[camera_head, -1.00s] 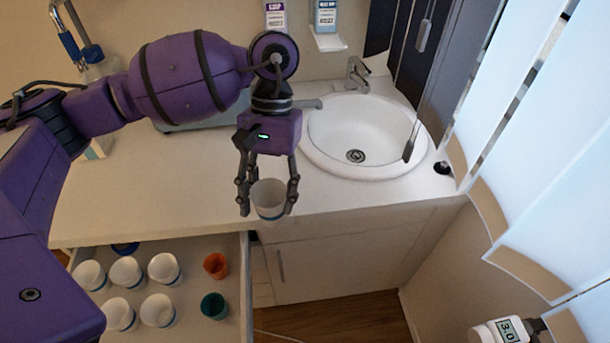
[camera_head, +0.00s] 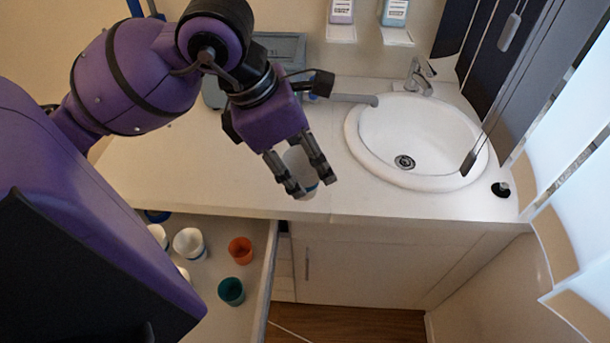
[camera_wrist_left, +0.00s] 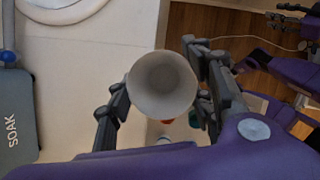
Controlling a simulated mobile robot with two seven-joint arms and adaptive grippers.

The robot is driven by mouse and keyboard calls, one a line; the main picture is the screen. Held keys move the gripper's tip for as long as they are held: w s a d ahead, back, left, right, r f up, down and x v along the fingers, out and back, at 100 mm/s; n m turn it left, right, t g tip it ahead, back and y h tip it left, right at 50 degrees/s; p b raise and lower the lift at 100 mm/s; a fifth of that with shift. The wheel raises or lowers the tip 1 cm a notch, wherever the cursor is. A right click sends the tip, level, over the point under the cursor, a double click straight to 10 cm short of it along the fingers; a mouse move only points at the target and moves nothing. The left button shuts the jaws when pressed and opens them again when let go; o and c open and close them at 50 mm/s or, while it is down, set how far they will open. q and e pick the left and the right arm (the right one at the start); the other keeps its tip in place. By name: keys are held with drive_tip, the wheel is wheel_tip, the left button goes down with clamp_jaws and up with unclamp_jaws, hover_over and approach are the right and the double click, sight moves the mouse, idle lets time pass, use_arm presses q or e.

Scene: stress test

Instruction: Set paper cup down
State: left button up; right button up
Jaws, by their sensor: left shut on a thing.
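A white paper cup (camera_head: 299,170) with a blue band near its base is held between the fingers of my left gripper (camera_head: 303,178). In the head view the cup is over the front part of the counter (camera_head: 225,170), left of the sink; whether its base touches the counter I cannot tell. In the left wrist view I look into the open, empty mouth of the cup (camera_wrist_left: 163,85), with a dark finger of the left gripper (camera_wrist_left: 160,95) on each side. My right gripper is not in the head view.
A round white sink (camera_head: 405,135) with a tap (camera_head: 418,75) lies to the right. Below the counter, an open drawer (camera_head: 258,285) holds white cups (camera_head: 189,243), an orange cup (camera_head: 240,250) and a green cup (camera_head: 231,291). A grey SOAK box (camera_wrist_left: 14,115) stands on the counter.

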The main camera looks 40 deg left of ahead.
use_arm(q)
drive_tip(key=shift+w+a+n, duration=0.1)
drive_tip(key=shift+a+n, duration=0.1)
drive_tip(key=shift+n, duration=0.1)
drive_tip(key=shift+w+a+f+p, duration=0.15)
drive_tip(key=shift+w+a+f, duration=1.15)
drive_tip(key=shift+w+f, duration=0.7)
drive_tip(key=shift+w+a+f+p, duration=0.1)
drive_tip(key=shift+w+a+f, duration=1.25)
drive_tip(key=shift+w+f, duration=0.65)
drive_tip(key=shift+w+a+f+p, duration=0.15)
drive_tip(key=shift+w+a+f, duration=1.3)
drive_tip(key=shift+f, duration=0.95)
drive_tip(key=shift+w+d, duration=0.15)
drive_tip(key=shift+f, duration=0.2)
drive_tip(key=o, duration=0.4)
drive_tip(key=shift+c, duration=0.2)
drive_tip(key=o, duration=0.4)
